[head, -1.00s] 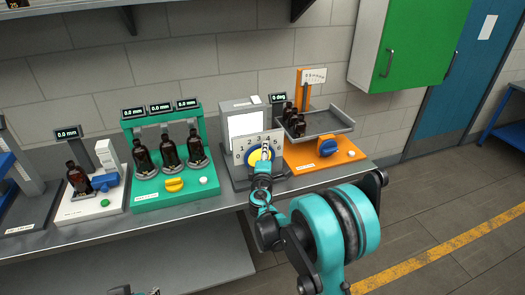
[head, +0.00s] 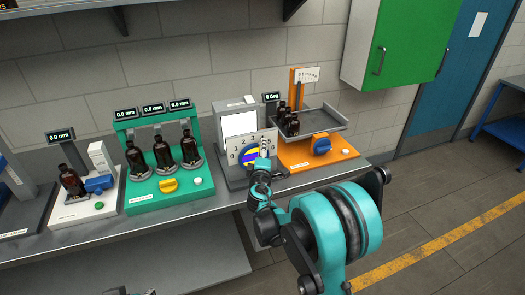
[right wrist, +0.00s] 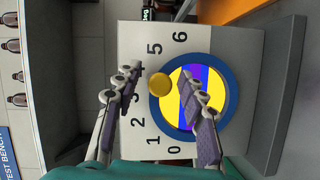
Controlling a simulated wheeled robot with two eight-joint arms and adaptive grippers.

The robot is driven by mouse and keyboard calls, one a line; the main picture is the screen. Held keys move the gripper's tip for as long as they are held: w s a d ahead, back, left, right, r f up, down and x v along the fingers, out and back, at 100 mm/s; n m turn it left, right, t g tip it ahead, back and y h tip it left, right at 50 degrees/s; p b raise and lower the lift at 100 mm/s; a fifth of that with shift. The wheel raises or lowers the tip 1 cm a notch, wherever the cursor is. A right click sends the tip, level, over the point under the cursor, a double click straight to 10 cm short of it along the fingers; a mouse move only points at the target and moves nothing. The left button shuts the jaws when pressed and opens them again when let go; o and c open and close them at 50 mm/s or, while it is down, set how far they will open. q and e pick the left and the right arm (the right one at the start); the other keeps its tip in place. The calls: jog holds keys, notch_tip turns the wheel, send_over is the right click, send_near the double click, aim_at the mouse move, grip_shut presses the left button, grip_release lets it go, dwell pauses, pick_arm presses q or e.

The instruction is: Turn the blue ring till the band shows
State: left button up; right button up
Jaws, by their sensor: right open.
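The blue ring (right wrist: 226,75) surrounds a yellow round face on a pale panel marked 0 to 6. A purple-blue band (right wrist: 202,72) shows across the yellow face. A small yellow knob (right wrist: 160,84) sits at the ring's edge near the numbers. My right gripper (right wrist: 158,76) is open, its fingers on either side of the knob; I cannot tell whether they touch it. One finger covers part of the face and band. In the head view, my right gripper (head: 264,153) partly hides the blue ring (head: 242,163). Only a scrap of my left gripper shows at the bottom edge.
A green stand (head: 140,200) with amber bottles and a white station (head: 80,212) are to the left. An orange station (head: 300,160) with a grey tray of bottles is close on the right. A small display (head: 271,97) stands behind the panel.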

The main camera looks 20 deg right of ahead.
jog(key=v, duration=1.1)
jog(key=shift+s+a, duration=0.15)
jog(key=shift+s, duration=0.15)
jog(key=s+d+f+m+g+y, duration=0.25)
jog(key=s+m+g, duration=0.6)
jog(key=s, duration=0.95)
jog(key=s+a+f+m+y, duration=0.3)
jog(key=s+a, duration=0.3)
jog(key=s, duration=0.3)
jog(key=shift+f+g, duration=0.25)
jog(key=shift+g, duration=0.1)
jog(key=shift+m, duration=0.25)
